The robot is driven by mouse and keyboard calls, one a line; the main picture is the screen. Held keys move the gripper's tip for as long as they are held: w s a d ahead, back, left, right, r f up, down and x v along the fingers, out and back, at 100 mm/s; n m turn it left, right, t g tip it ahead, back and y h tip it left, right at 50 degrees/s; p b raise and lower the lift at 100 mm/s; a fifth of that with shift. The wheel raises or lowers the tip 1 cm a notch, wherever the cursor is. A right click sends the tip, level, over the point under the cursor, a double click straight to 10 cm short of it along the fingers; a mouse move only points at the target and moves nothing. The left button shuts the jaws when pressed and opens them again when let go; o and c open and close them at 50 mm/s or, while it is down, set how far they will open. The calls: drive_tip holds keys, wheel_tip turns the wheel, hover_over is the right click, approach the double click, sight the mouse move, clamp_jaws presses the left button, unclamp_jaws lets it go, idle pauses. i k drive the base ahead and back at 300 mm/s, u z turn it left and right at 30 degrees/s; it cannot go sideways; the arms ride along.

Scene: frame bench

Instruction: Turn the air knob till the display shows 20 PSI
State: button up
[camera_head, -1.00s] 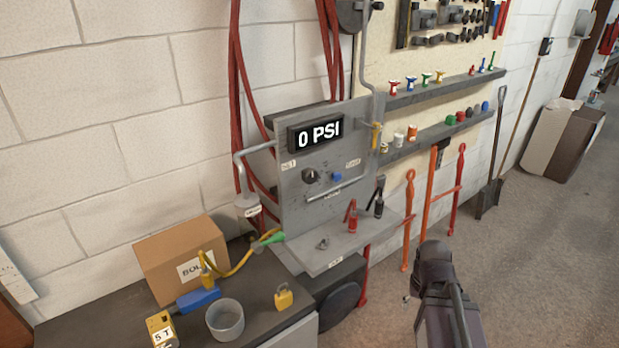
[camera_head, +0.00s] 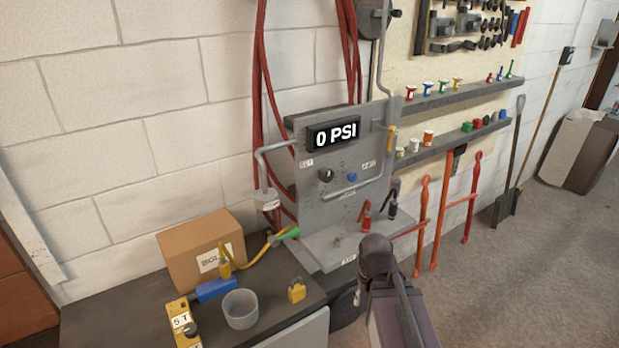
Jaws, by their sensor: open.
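The display (camera_head: 335,135) on the grey panel (camera_head: 322,210) reads 0 PSI. Below it are a black round knob (camera_head: 326,175) with a small label and a blue knob (camera_head: 351,177). A small grey knob-like part (camera_head: 337,241) sits on the panel's ledge (camera_head: 320,255), above a front label (camera_head: 348,260) too small to read surely. My dark arm rises from the bottom edge, and its rounded end covers part of the ledge's right side. I see no gripper fingers. Nothing visible touches the knobs.
A cardboard box (camera_head: 190,255), a grey cup (camera_head: 241,309), a yellow padlock-like item (camera_head: 297,290) and a blue tool (camera_head: 216,290) are on the dark bench at left. A red-handled part (camera_head: 366,215) stands on the ledge. Orange and red bars (camera_head: 440,210) lean at right.

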sight(326, 175)
drive_tip(key=u, duration=0.25)
drive_tip(key=k, duration=1.1)
drive_tip(key=z, duration=0.9)
drive_tip(key=i, duration=1)
drive_tip(key=u, duration=0.05)
